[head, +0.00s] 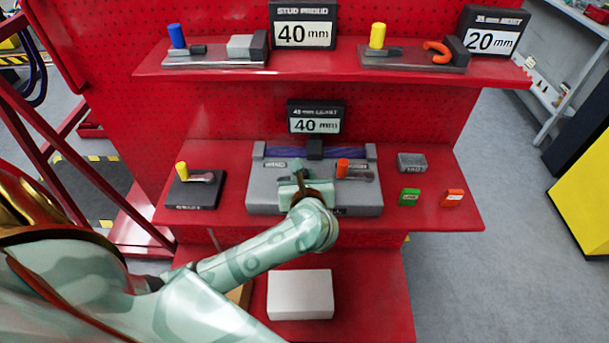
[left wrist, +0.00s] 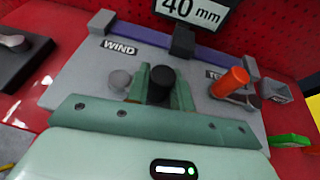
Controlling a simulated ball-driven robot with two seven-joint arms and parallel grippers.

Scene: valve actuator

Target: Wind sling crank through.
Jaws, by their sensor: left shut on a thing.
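The grey sling unit (head: 262,200) sits on the middle red shelf, with a purple strap (head: 327,152) along its back. In the left wrist view, the WIND label (left wrist: 120,47) is above a round grey hub (left wrist: 120,80). My left gripper (head: 298,187) is shut on a black upright crank knob (left wrist: 160,82), just right of the hub; its green fingers stand on both sides of the knob. The crank arm is mostly hidden. An orange-handled lever (head: 343,168) stands to the right on the same unit, apart from the gripper. My right gripper is out of view.
A yellow-handled block (head: 182,171) stands left of the unit. The upper shelf (head: 330,62) holds more fixtures. A 40 mm sign (head: 316,117) stands behind.

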